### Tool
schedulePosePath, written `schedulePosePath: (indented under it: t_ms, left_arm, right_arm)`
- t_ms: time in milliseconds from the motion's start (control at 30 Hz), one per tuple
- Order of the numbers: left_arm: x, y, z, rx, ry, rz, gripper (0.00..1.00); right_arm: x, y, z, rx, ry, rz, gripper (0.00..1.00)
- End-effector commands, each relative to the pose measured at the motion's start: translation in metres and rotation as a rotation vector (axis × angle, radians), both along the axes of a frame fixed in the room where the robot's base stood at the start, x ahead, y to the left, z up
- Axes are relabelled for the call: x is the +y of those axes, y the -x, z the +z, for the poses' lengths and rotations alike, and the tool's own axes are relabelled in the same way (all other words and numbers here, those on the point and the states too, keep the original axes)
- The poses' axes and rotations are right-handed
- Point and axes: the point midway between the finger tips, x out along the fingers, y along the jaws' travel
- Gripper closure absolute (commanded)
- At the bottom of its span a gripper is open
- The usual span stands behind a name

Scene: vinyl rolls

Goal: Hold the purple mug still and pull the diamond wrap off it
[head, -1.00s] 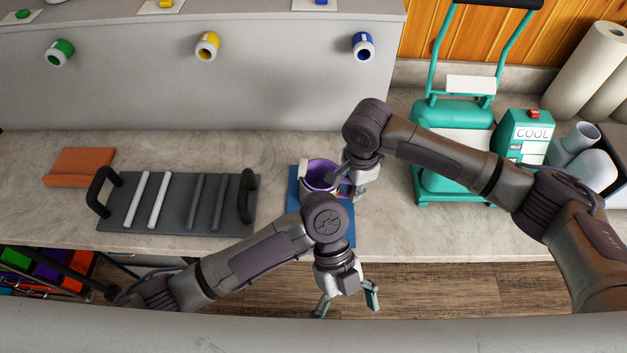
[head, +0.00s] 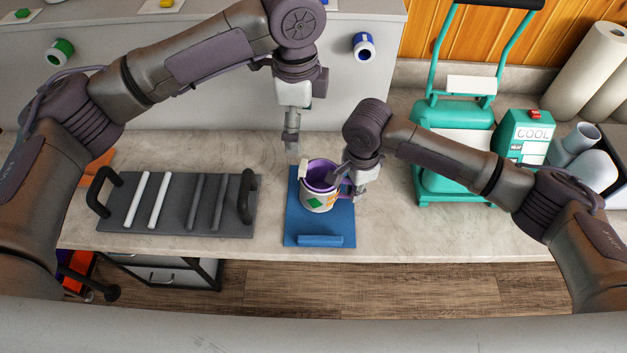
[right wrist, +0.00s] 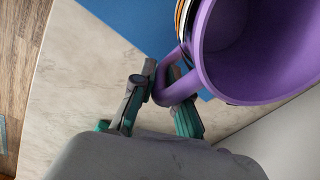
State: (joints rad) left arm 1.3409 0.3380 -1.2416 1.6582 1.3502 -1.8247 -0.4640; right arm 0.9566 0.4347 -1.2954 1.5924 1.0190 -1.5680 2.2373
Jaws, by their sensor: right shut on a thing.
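The purple mug (head: 322,177) stands upright on the blue mat (head: 327,222). The diamond wrap (head: 316,203), whitish with green and orange marks, is around its outside. A pale tab sticks up at the mug's left rim. My right gripper (head: 350,189) is shut on the mug's handle; the right wrist view shows its fingers (right wrist: 163,98) around the purple handle (right wrist: 176,88) and a strip of the wrap (right wrist: 183,22). My left gripper (head: 291,146) points down above the counter, behind and left of the mug, apart from it. Its finger opening is not clear.
A dark tray with black handles and rods (head: 176,203) lies left of the mat. A teal press (head: 456,150) and a teal COOL box (head: 525,140) stand at the right. The counter between tray and mat is clear.

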Motion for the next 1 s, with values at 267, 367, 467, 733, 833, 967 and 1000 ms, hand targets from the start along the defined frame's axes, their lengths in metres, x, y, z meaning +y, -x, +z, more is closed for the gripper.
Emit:
schedulePosePath:
  t_ms: [267,367,467,733,833,967,1000]
  left_arm:
    - [0.001,-0.001,-0.027,-0.002,-0.003,0.003,0.02]
    - [0.001,-0.002,-0.042,-0.001,-0.002,0.003,0.02]
    - [0.001,-0.002,-0.057,-0.001,-0.002,0.003,0.02]
    - [0.001,-0.003,-0.095,-0.001,-0.002,0.003,0.02]
    - [0.0,-0.004,-0.106,-0.002,-0.002,0.003,0.02]
    - [0.0,-0.004,-0.115,-0.003,-0.001,0.002,0.02]
    - [0.0,-0.004,-0.117,-0.002,-0.001,0.002,0.02]
  right_arm:
    - [-0.002,0.004,-0.007,0.012,0.01,0.002,1.0]
    - [-0.002,0.004,-0.007,0.012,0.01,0.002,1.0]
    - [-0.002,0.004,-0.007,0.012,0.01,0.002,1.0]
    - [-0.002,0.004,-0.007,0.012,0.01,0.002,1.0]
    - [-0.002,0.004,-0.007,0.012,0.01,0.002,1.0]
    - [-0.002,0.004,-0.007,0.012,0.011,0.001,1.0]
    - [-0.002,0.004,-0.007,0.012,0.011,0.001,1.0]
